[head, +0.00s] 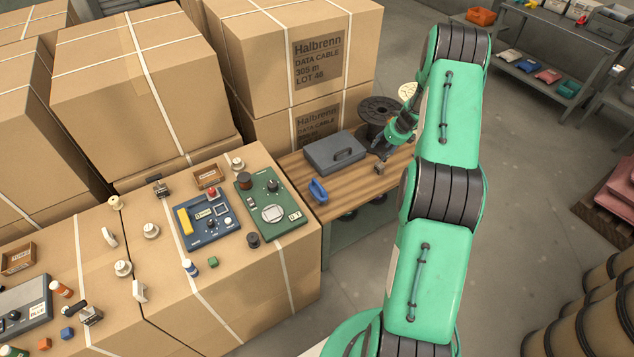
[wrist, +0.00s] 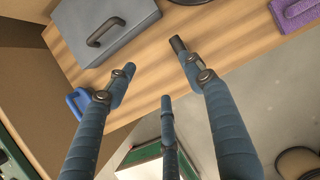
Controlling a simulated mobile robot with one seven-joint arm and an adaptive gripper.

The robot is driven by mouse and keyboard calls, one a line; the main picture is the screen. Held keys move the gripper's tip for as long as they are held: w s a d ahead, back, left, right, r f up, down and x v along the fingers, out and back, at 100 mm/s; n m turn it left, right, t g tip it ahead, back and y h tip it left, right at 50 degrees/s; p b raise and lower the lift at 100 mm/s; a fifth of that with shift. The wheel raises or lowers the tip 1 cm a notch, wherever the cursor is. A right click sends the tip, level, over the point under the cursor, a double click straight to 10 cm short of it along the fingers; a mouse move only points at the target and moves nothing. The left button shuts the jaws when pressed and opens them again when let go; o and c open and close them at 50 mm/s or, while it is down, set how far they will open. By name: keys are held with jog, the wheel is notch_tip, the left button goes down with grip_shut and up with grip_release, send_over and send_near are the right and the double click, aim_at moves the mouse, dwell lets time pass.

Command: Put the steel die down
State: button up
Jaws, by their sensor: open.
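My gripper (head: 382,164) is over the right part of the wooden bench top (head: 348,185). In the wrist view its three blue-grey fingers (wrist: 155,70) are spread open, with nothing visible between them. Bare wood shows beneath and between the two upper fingertips. I cannot make out a steel die for certain in either view. In the head view my arm hides part of the bench's right end.
A grey case (head: 333,153) with a handle lies on the bench, left of my gripper. A blue handle-shaped object (head: 318,191) lies near the bench's left end. A black spool (head: 378,112) stands behind. Cartons with panels and small parts stand left.

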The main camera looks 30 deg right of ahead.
jog(key=w+a+r+n, duration=0.35)
jog(key=a+r, duration=0.55)
jog(key=r, duration=0.4)
jog(key=s+a+r+n, duration=0.3)
jog(key=a+r+n, duration=0.3)
jog(key=a+r, duration=0.7)
jog(key=s+a+r+n, duration=0.3)
jog(key=a+r+n, duration=0.4)
jog(key=a+r, duration=0.6)
jog(key=s+a+r+n, duration=0.6)
jog(key=s+a, duration=0.4)
jog(key=s, duration=0.2)
jog(key=s+a+r+n, duration=0.6)
jog(key=s+a, duration=0.4)
jog(key=s, duration=0.1)
jog(key=s+a+f+n+t, duration=0.1)
jog(key=s+a+n, duration=0.2)
jog(key=s, duration=0.9)
jog(key=n, duration=0.2)
jog(key=shift+f+n, duration=0.25)
jog(key=shift+n, duration=0.1)
jog(key=shift+c, duration=0.3)
jog(key=c, duration=0.3)
